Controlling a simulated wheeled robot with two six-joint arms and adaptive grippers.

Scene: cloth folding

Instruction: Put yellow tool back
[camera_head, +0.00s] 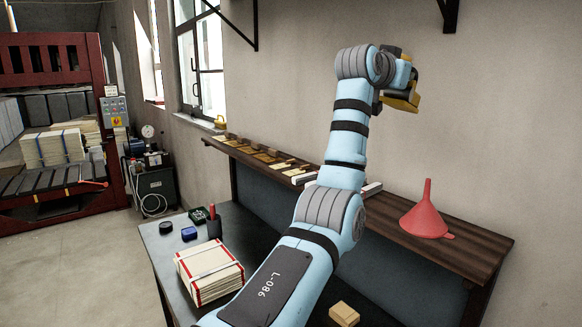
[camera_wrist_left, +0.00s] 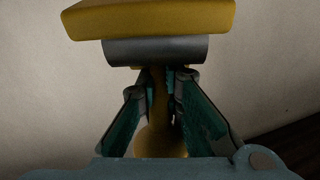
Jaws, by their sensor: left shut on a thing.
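The yellow tool (camera_wrist_left: 150,20) has a wide yellow head, a dark grey collar and a yellow rounded handle. My left gripper (camera_wrist_left: 172,85) is shut around its narrow handle in the left wrist view. In the head view my left arm reaches up over the wall shelf, and the left gripper (camera_head: 390,82) holds the yellow tool (camera_head: 403,102) high in front of the wall. The gripper is partly hidden by the wrist there. The wooden shelf (camera_head: 460,255) runs along the wall below, well apart from the tool. My right gripper is not in view.
Several yellow-brown tools (camera_head: 265,157) lie on the shelf's left part. A red funnel (camera_head: 426,212) stands on its right part. The table (camera_head: 165,250) below holds a stack of paper (camera_head: 209,272), a black pen cup (camera_head: 214,228) and a yellowish block (camera_head: 343,314). My arm hides the shelf's middle.

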